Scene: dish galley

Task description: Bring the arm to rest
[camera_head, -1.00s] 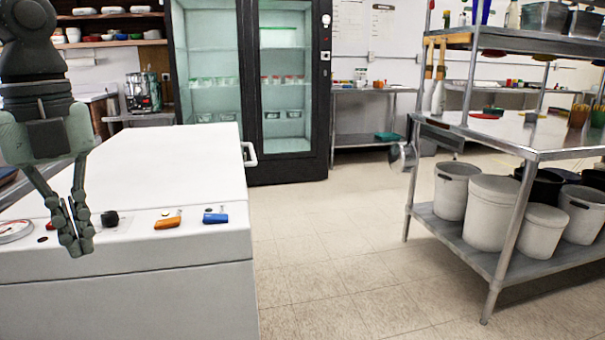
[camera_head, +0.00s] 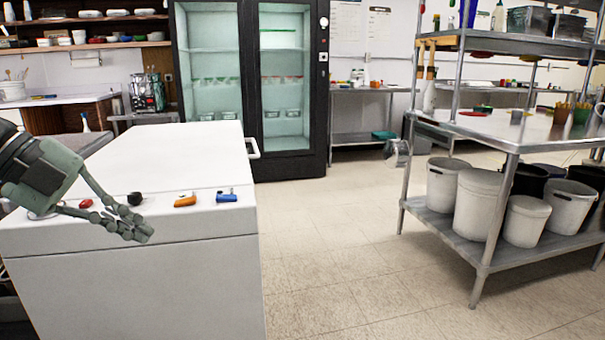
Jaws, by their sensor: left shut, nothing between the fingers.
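My left gripper (camera_head: 143,232) comes in from the left edge, tilted down to the right. Its fingers are shut with nothing between them. It hangs in front of the near edge of a white chest-like unit (camera_head: 170,270); I cannot tell whether it touches it. My right gripper is out of view.
On the unit's front strip are an orange item (camera_head: 185,201), a blue item (camera_head: 228,196), a black knob (camera_head: 135,198) and a red item (camera_head: 86,203). A metal shelf (camera_head: 480,133) with several white bins stands right. A glass-door cabinet (camera_head: 250,90) stands behind. The floor between is clear.

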